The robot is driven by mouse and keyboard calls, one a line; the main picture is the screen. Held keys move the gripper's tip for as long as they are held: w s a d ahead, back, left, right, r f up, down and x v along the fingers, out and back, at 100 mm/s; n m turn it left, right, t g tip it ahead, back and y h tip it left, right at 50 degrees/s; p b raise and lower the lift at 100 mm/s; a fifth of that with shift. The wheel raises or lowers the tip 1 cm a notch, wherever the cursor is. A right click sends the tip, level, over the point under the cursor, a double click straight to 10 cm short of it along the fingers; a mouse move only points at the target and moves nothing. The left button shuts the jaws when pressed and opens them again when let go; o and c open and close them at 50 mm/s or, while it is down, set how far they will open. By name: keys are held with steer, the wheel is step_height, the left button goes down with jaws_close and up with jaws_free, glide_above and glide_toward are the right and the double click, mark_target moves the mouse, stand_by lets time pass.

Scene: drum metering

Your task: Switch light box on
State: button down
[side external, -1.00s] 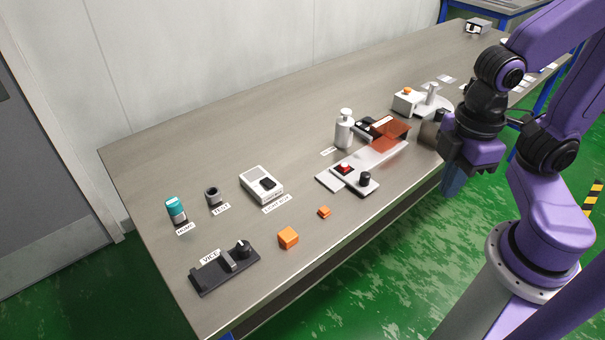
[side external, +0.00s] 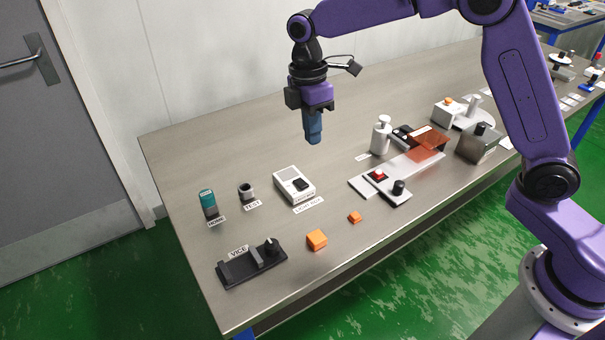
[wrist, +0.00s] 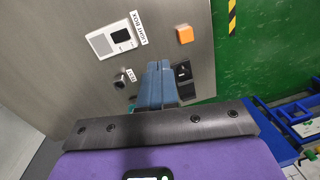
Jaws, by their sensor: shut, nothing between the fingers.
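The light box (side external: 287,186) is a small white case with a black rocker switch (side external: 300,184) on its top and a label in front. It stands on the steel bench, left of the bench's middle. My gripper (side external: 313,140) is shut and empty, pointing down, in the air above the bench near the light box. In the wrist view the light box (wrist: 100,44) lies beyond and left of my fingertips (wrist: 158,65), apart from them. Whether the switch is on or off cannot be told.
A teal-topped cylinder (side external: 208,203), a TEST holder (side external: 246,192) and a black vice (side external: 250,264) stand left of the light box. Orange blocks (side external: 316,240) lie toward the front edge. A white pump bottle (side external: 381,134) and a plate with a red button (side external: 378,175) are right.

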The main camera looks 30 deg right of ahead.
steer(key=n, duration=0.1)
glide_above(304, 185)
steer(key=w, duration=0.2)
step_height(304, 185, down, 3)
steer(key=f, duration=0.5)
steer(key=s+f, duration=0.1)
steer(key=f, duration=0.8)
steer(key=shift+s+f, duration=0.15)
steer(key=shift+f, duration=0.15)
